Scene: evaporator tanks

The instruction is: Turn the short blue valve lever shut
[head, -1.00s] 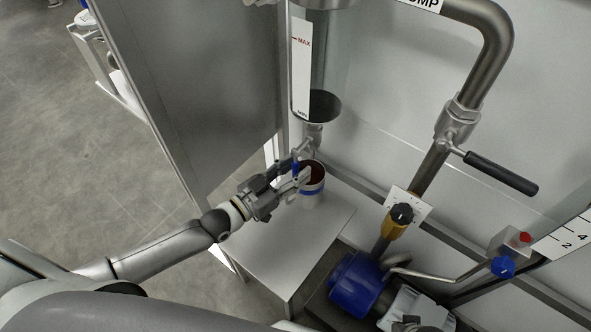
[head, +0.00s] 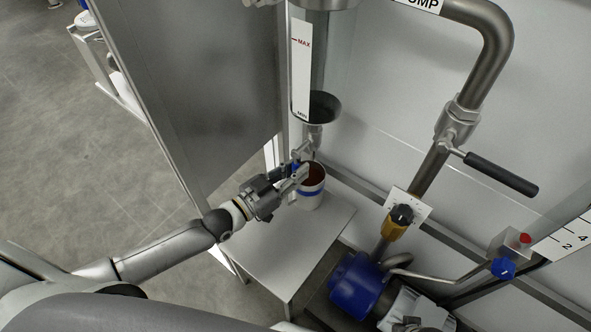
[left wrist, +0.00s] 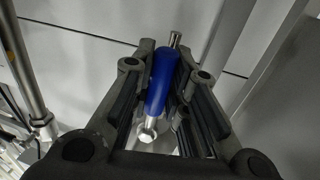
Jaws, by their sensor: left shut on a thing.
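The short blue valve lever (left wrist: 161,82) lies between the two fingers of my left gripper (left wrist: 163,90) in the left wrist view, with bare metal at both its ends. In the head view my left gripper (head: 301,172) is shut on the lever, just below the funnel-ended pipe. My right gripper is out of view.
A white cup with a blue band (head: 311,195) and brown contents stands on a small metal table (head: 318,232), close beside my left fingers. A metal panel (head: 205,90) rises at left. A black-handled lever (head: 500,174) and a blue pump (head: 357,284) are at right.

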